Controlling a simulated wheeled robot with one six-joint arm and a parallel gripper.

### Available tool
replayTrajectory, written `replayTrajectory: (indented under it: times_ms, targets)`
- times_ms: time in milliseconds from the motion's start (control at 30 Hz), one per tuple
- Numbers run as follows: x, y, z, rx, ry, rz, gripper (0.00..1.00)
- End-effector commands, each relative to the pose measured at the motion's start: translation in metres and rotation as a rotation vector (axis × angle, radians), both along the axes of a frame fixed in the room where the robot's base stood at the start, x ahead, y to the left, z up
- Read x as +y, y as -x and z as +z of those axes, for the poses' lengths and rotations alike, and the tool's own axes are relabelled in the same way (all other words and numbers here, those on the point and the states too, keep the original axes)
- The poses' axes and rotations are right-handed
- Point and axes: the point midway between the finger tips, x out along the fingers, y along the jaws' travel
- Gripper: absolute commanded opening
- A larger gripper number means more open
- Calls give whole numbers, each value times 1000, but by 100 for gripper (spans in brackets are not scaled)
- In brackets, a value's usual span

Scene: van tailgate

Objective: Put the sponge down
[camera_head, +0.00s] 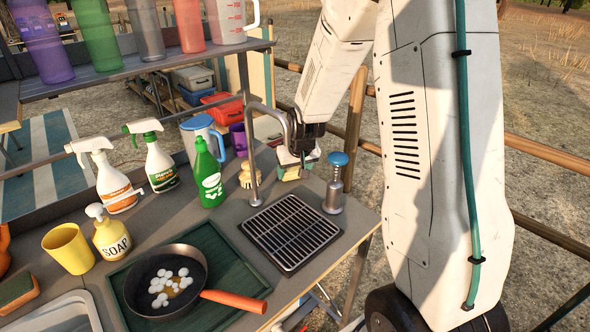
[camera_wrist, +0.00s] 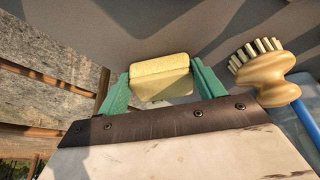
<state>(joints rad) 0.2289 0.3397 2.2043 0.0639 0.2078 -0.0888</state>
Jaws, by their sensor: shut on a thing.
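A yellow block-shaped sponge (camera_wrist: 160,78) is held between the two green fingers of my gripper (camera_wrist: 163,88) in the wrist view. The gripper is shut on it. In the head view my gripper (camera_head: 296,165) is low over the far right end of the grey counter (camera_head: 345,222), behind the tap, with the sponge partly hidden there. I cannot tell whether the sponge touches the counter.
A scrubbing brush (camera_wrist: 265,72) lies close to the right of the sponge. The tap (camera_head: 254,150), a blue-topped pump (camera_head: 335,182) and a drain grate (camera_head: 292,233) are near my gripper. A green bottle (camera_head: 208,175) and a pan (camera_head: 165,283) stand left. Another sponge (camera_head: 17,292) lies far left.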

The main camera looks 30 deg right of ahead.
Motion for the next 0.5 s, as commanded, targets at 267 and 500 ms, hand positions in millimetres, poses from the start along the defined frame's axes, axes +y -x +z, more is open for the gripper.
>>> replayTrajectory:
  times_ms: [267,500]
  targets:
    - [-1,0,-3,0,0,-1,79]
    - [-1,0,-2,0,0,-1,90]
